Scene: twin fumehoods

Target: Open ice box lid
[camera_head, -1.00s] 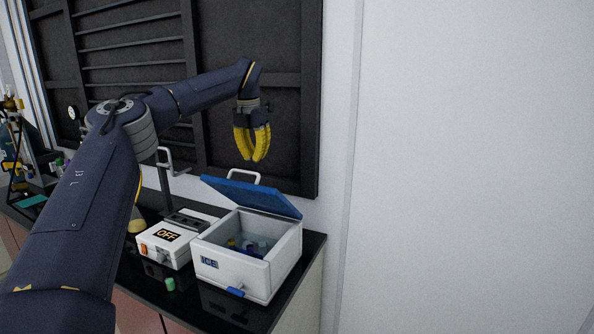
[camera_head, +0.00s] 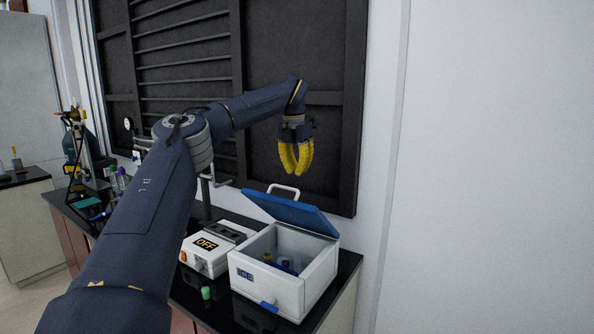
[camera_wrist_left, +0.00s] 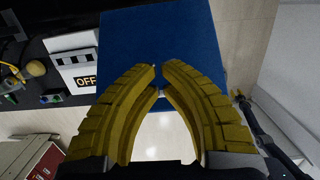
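The white ice box (camera_head: 265,287) stands on the black bench. Its blue lid (camera_head: 292,214) is raised at the back and tilted, with the box's inside showing. A white handle (camera_head: 284,188) sticks up at the lid's upper edge. My left gripper (camera_head: 297,174) hangs fingers down above the lid, apart from the handle and empty. In the left wrist view the fingertips (camera_wrist_left: 159,66) nearly meet, with a narrow gap, in front of the blue lid (camera_wrist_left: 160,32). My right gripper is not in view.
A white device marked OFF (camera_head: 207,250) stands beside the ice box on its left. A small green-capped item (camera_head: 207,293) lies in front of it. Several bottles and tubes are inside the box. A dark panelled wall (camera_head: 340,130) rises behind the bench (camera_head: 345,275).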

